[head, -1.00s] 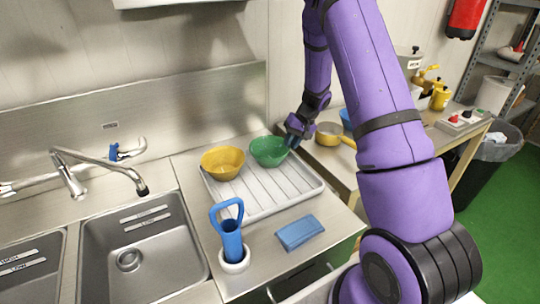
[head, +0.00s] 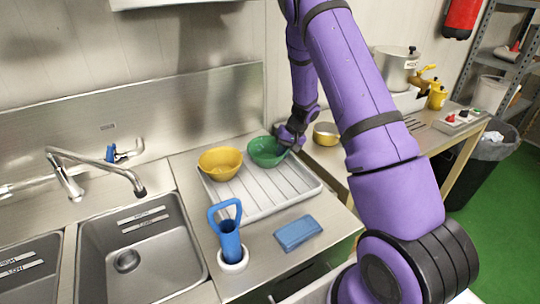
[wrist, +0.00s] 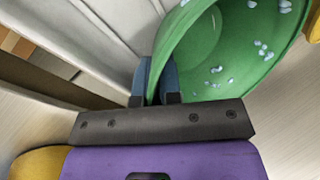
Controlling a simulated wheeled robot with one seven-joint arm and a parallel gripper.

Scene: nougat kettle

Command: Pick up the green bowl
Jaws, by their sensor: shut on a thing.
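The green bowl (head: 266,151) sits at the back right of the pale drying tray (head: 262,192), to the right of the yellow bowl. In the wrist view the green bowl (wrist: 225,50) fills the upper right, with whitish spots on its inside. My gripper (head: 288,140) is at the bowl's right rim. In the wrist view its two blue fingers (wrist: 155,82) are shut on the rim, one on each side of the wall. I cannot tell whether the bowl is clear of the tray.
The yellow bowl (head: 221,163) stands close on the left. A blue-handled tool in a white holder (head: 232,259) and a blue cloth (head: 298,233) lie in front of the tray. The sink (head: 145,250) is at left.

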